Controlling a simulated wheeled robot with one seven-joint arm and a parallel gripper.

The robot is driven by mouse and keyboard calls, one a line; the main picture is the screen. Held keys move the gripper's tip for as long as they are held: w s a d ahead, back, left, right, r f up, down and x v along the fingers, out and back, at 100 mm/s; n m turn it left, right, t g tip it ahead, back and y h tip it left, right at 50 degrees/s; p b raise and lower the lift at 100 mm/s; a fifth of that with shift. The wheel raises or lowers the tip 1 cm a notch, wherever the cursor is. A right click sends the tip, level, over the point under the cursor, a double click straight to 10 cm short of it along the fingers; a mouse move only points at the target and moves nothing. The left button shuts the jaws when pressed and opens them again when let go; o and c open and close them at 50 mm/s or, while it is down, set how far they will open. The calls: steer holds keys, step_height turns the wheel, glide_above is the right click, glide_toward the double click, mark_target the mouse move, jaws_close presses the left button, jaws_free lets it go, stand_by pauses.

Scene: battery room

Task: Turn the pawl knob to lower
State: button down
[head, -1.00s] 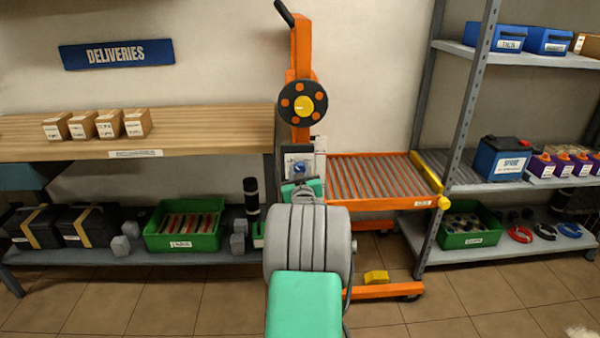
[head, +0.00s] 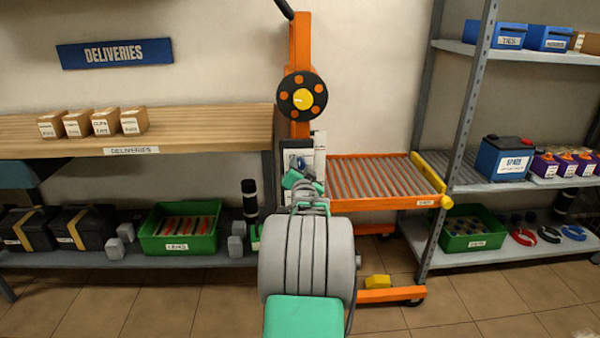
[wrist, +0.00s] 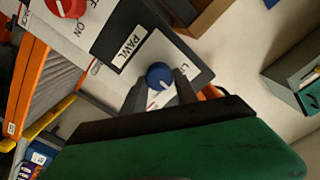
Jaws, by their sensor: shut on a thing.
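The pawl knob (wrist: 158,74) is a small round blue knob with a white pointer mark, on a dark panel beside a "PAWL" label (wrist: 124,47). My gripper (wrist: 160,90) is shut on this knob, one dark finger on each side. Part of another label beside the knob begins with "L"; the rest is hidden. In the head view my gripper (head: 297,172) is at the panel on the orange lift's mast (head: 301,50), and the knob is mostly hidden there.
The lift's orange roller bed (head: 380,178) extends right toward the grey shelf rack. A black handwheel (head: 302,96) is above the panel. The wooden deliveries shelf (head: 200,130) is to the left.

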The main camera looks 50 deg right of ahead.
steer(key=m+b, duration=0.1)
steer(key=m, duration=0.3)
steer(key=shift+d+f+m, duration=0.1)
steer(key=shift+m, duration=0.2)
steer(key=shift+s+m+b, duration=0.1)
steer(key=shift+m+b, duration=0.6)
steer(key=shift+m, duration=1.2)
steer(key=c, duration=0.9)
jaws_free()
steer(key=shift+c, duration=0.2)
